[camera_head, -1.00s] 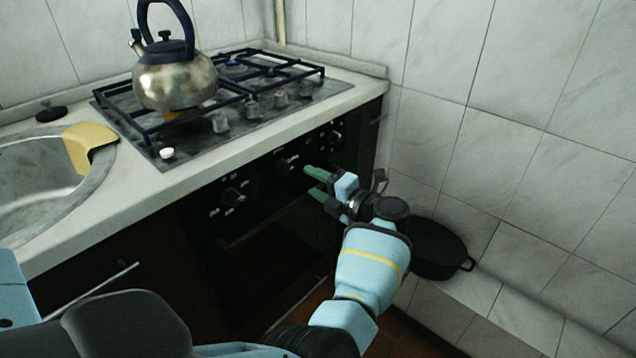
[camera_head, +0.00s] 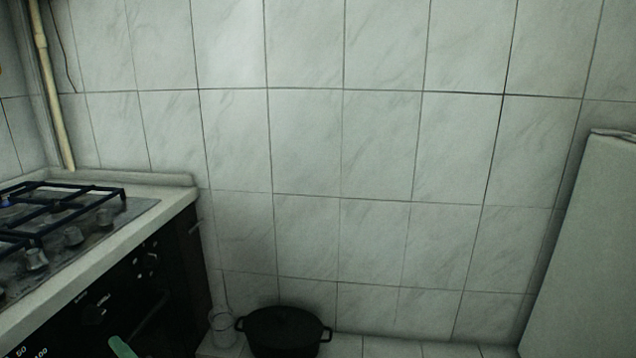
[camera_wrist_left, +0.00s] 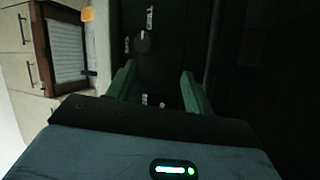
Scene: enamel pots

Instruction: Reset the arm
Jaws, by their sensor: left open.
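My left gripper (camera_wrist_left: 158,84) shows in the left wrist view as two green fingers spread apart. It is open, with nothing between the fingers. It faces the dark oven front (camera_wrist_left: 165,20), which has a knob (camera_wrist_left: 143,42) near the word GRILL. I cannot tell how far the fingers are from the panel. In the head view only one green fingertip shows, at the bottom left edge, in front of the oven. The rest of this arm is out of that view. My right gripper is not in view.
The stove top (camera_head: 75,232) and counter edge (camera_head: 165,205) are at the left. A black lidded pot (camera_head: 283,330) stands low by the tiled wall, with a clear glass jar (camera_head: 222,328) beside it. A pale upright panel (camera_head: 590,250) is at the right.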

